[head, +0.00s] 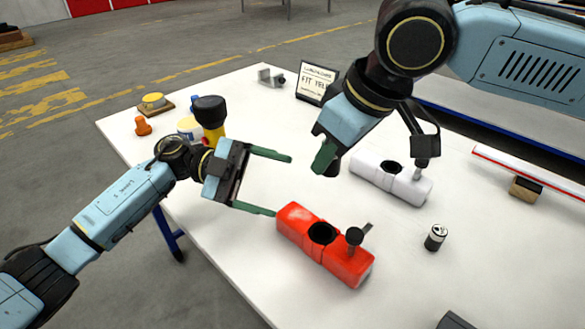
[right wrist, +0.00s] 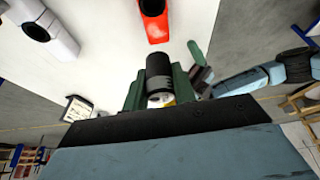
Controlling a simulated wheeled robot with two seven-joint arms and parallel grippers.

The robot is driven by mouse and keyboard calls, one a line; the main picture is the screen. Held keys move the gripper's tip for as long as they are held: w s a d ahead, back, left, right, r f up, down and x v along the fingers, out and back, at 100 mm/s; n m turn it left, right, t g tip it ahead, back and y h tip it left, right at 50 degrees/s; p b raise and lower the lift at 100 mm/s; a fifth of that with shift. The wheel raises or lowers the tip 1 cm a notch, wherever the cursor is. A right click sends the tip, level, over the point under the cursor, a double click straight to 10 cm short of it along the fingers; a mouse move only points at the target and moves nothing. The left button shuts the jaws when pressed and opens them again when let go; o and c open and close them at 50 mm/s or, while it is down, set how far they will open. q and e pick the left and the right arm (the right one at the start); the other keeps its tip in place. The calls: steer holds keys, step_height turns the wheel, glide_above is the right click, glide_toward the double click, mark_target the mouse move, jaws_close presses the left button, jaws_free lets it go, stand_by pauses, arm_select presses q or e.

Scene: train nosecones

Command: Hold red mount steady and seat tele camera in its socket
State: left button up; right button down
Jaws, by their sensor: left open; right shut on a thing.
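The red mount (head: 298,222) lies on the white table with a dark round socket in its top and a black-topped clamp screw beside it. It also shows at the top of the right wrist view (right wrist: 156,28). My left gripper (head: 282,185) is open and empty; its lower fingertip is close to the mount's left end, and I cannot tell if they touch. My right gripper (head: 327,157) is shut on a black cylinder, the tele camera (right wrist: 159,68), above the table behind the mount. In the head view the fingers hide most of the camera.
A white mount (head: 368,168) with its own hole stands behind right of the red one. A small can (head: 435,238) is to the right. A sign (head: 316,83), a grey bracket (head: 270,77), a yellow and black object (head: 211,118) and an orange piece (head: 142,125) stand farther back.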

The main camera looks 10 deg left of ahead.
mark_target(292, 211)
arm_select(q)
steer(key=d+y, duration=0.1)
steer(key=y, duration=0.1)
steer(key=s+d+g+y, duration=0.1)
steer(key=d+y, duration=0.1)
steer(key=y, duration=0.1)
steer(key=s+d+f+y, duration=0.1)
steer(key=d+y, duration=0.1)
steer(key=y, duration=0.1)
steer(key=shift+d+f+m, duration=0.1)
steer(key=shift+d+m, duration=0.05)
steer(key=shift+m, duration=0.25)
steer(key=y, duration=0.2)
steer(key=shift+w+d+f+n+y, duration=0.1)
steer(key=shift+w+d+n+y, duration=0.05)
steer(key=shift+n+y, duration=0.15)
steer(key=shift+w+n+t+y, duration=0.35)
steer(key=shift+t+y, duration=0.25)
steer(key=shift+y, duration=0.4)
steer(key=w+a+r+n+t+y, duration=0.2)
steer(key=w+r+n+t+y, duration=0.1)
steer(key=t+y, duration=0.15)
steer(key=shift+g, duration=0.45)
step_height(292, 211, down, 12)
steer(key=shift+d+f, duration=0.1)
steer(key=shift+d, duration=0.05)
steer(key=shift+c, duration=0.5)
steer(key=c, duration=1.1)
